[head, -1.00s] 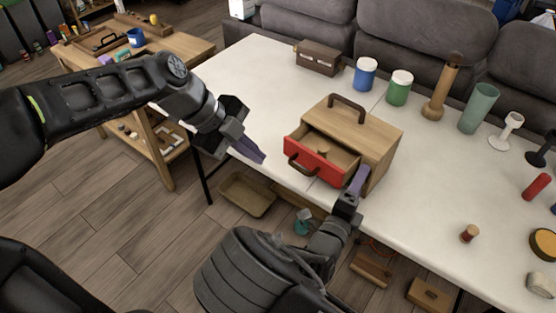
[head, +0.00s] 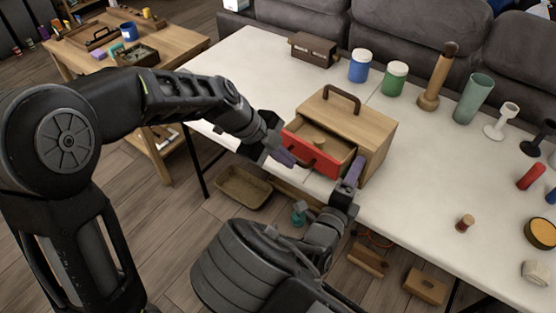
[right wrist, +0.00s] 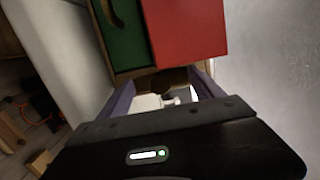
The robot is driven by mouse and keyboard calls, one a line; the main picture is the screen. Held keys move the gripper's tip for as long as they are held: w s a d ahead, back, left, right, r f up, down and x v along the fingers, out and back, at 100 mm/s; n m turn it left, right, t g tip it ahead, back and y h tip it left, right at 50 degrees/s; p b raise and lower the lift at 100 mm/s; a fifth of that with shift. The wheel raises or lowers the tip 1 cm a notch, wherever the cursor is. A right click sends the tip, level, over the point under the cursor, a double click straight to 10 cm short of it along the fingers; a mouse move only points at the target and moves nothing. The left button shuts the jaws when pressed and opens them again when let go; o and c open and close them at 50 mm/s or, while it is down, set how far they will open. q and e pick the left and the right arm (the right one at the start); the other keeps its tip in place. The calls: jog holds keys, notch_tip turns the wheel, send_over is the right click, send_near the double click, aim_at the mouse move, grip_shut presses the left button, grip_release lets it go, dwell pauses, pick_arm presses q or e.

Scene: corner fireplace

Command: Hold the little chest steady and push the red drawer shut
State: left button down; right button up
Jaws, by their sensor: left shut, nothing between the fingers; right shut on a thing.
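The little wooden chest (head: 372,134) with a dark top handle stands near the table's front edge. Its red drawer (head: 322,163) sticks out towards me, with a small wooden object (head: 319,142) inside. The right wrist view shows the red drawer (right wrist: 186,30) beside a green front (right wrist: 124,32). My right gripper (head: 352,175) is shut on the chest's near right edge; its fingers (right wrist: 164,90) straddle a wooden part in the wrist view. My left gripper (head: 284,158) is shut and empty, right at the drawer's front beside its dark handle. I cannot tell whether it touches.
On the white table (head: 255,85) stand a brown box (head: 313,50), a blue jar (head: 359,66), a green jar (head: 395,79), a wooden mill (head: 438,77) and a green cup (head: 474,98) behind the chest. A small reel (head: 465,223) stands right. The tabletop left of the chest is clear.

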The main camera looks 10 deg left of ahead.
aim_at(304, 148)
pick_arm(q)
jog(key=shift+w, duration=0.1)
jog(key=w+d, duration=0.1)
jog(key=w, duration=0.1)
jog(key=w+d, duration=0.2)
jog(key=w, duration=0.1)
jog(key=w+d, duration=0.1)
jog(key=w, duration=0.1)
jog(key=shift+w+d, duration=0.25)
jog(key=shift+d, duration=0.1)
pick_arm(e)
jog(key=shift+a, duration=0.1)
pick_arm(q)
jog(key=shift+s+a+r, duration=0.15)
jog(key=shift+s+a, duration=0.1)
jog(key=shift+s, duration=0.2)
jog(key=shift+s+a+r, duration=0.2)
jog(key=shift+s+a, duration=0.15)
jog(key=shift+s, duration=0.2)
jog(key=shift+s+a+r, duration=0.15)
jog(key=shift+s+a, duration=0.2)
jog(key=shift+s, duration=0.2)
jog(key=v, duration=1)
jog(key=shift+s, duration=0.2)
jog(key=shift+a, duration=0.1)
